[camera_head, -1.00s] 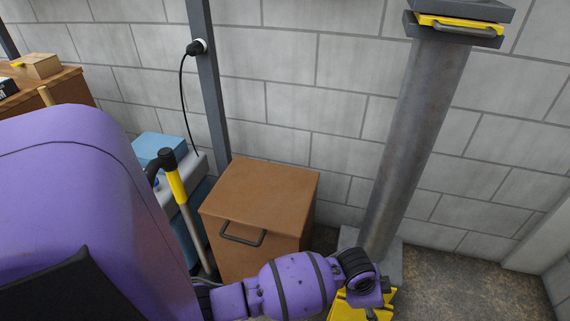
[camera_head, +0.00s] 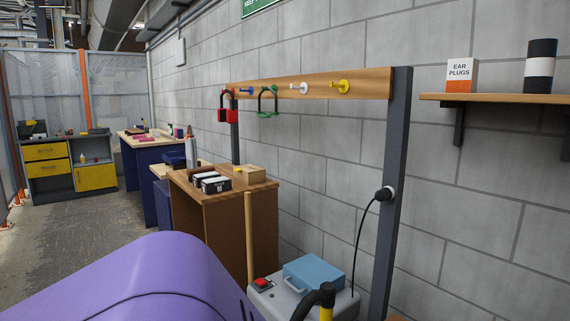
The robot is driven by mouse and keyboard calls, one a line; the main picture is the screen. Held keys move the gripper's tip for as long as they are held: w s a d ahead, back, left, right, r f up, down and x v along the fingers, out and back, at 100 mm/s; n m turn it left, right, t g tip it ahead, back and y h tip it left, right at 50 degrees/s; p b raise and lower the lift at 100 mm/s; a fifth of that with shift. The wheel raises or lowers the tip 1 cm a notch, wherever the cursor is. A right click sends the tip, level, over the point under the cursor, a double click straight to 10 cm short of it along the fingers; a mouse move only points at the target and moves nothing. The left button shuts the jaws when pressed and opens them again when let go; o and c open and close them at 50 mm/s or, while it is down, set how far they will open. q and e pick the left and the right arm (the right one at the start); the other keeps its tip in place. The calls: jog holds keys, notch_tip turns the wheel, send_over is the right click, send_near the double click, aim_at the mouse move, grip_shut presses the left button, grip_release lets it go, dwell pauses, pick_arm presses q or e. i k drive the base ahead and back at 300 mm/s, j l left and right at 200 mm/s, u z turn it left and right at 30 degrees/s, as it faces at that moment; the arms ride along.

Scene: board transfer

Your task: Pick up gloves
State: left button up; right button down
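I cannot make out any gloves for certain. Small pink and dark items lie on a far workbench (camera_head: 140,138), too small to name. Red ear defenders (camera_head: 228,114) and a green-framed item (camera_head: 267,101) hang on a wooden hook rail (camera_head: 315,83), beside bare white and yellow hooks. Neither of my grippers is in view. A large purple part of my own body fills the bottom left and hides the floor there.
A brown cabinet (camera_head: 222,230) carries black-and-white boxes (camera_head: 214,184) and a small cardboard box (camera_head: 249,174). A grey machine with a blue box (camera_head: 313,272) stands nearer. A wall shelf (camera_head: 500,98) holds an ear plugs box (camera_head: 461,75). Open floor (camera_head: 90,228) lies left.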

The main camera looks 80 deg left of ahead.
aim_at(191, 148)
jog(key=u, duration=3.1)
